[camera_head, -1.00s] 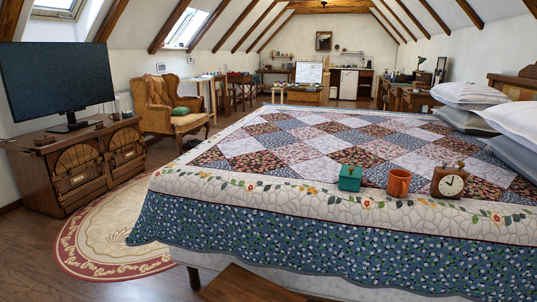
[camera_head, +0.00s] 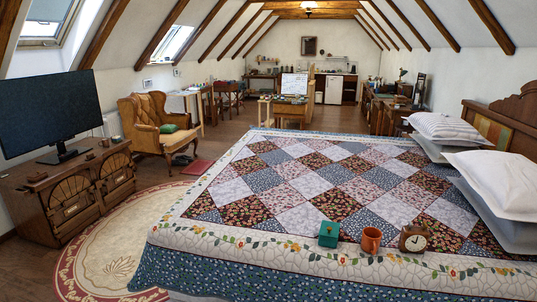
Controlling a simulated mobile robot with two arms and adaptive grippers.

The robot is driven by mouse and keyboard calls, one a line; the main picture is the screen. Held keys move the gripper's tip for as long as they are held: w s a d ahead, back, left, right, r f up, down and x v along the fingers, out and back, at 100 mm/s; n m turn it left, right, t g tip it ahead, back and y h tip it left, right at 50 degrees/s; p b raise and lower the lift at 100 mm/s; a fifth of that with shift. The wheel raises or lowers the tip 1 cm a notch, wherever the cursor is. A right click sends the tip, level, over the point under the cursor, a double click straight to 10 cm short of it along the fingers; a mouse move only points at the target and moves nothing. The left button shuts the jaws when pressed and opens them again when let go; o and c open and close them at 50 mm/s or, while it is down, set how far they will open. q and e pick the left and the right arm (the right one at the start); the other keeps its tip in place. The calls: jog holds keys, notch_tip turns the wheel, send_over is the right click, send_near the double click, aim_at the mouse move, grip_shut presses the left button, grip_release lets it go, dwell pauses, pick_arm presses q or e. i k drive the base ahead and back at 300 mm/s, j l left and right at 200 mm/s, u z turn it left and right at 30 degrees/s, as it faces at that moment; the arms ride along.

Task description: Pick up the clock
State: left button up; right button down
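The clock (camera_head: 414,238) is a small brown block with a round white face. It stands upright on the quilt near the front edge of the bed (camera_head: 230,262), right of the middle of the head view. An orange mug (camera_head: 371,240) stands just left of it, and a teal box-like object (camera_head: 329,234) stands left of the mug. The three stand in a row, with small gaps between them. Neither of my grippers shows in the head view.
Pillows (camera_head: 497,188) lie on the right side of the bed. A wooden cabinet (camera_head: 75,190) with a television (camera_head: 50,112) stands at the left, by an armchair (camera_head: 157,125). A round rug (camera_head: 115,255) covers floor between cabinet and bed. The quilt behind the clock is clear.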

aim_at(415, 239)
jog(key=i+l+u, duration=0.2)
jog(key=l+u, duration=0.2)
jog(key=l, duration=0.7)
jog(key=l+u, duration=0.4)
jog(key=l, duration=0.65)
